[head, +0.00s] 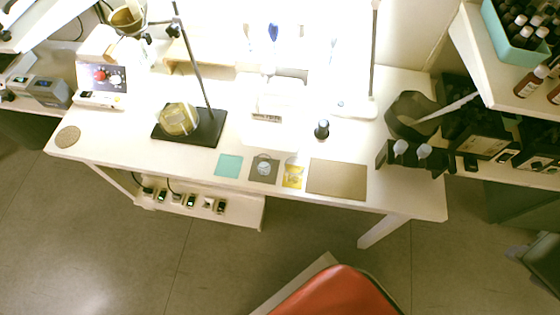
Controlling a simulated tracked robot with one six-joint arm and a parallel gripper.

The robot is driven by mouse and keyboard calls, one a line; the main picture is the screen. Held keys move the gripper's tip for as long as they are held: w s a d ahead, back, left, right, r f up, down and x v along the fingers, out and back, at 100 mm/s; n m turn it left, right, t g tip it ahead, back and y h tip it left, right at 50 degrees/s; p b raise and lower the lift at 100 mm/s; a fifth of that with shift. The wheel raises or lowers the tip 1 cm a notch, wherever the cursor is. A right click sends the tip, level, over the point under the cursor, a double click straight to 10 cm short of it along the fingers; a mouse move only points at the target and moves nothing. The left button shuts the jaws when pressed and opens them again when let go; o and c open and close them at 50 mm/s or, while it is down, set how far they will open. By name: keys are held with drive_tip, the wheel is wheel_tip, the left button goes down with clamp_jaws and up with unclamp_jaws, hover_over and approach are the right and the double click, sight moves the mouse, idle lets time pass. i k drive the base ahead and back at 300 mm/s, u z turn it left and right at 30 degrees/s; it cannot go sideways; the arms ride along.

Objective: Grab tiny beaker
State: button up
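A small clear glass vessel (264,167), which looks like the tiny beaker, stands on a dark grey square mat (256,178) near the front edge of the white table (215,192). It is small and pale in the head view, so its exact shape is hard to tell. My gripper is not in view. Nothing is seen touching the vessel.
A teal square (228,166), a yellow-patterned card (293,176) and a tan mat (336,179) lie beside it. A small dark bottle (322,129) stands behind. A black stand base (190,126) is at left. A dark holder (417,155) is at right.

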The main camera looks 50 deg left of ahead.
sight(264, 162)
drive_tip(key=z, duration=0.15)
drive_tip(key=k, duration=1.7)
drive_tip(key=u, duration=2.05)
drive_tip(key=i, duration=0.65)
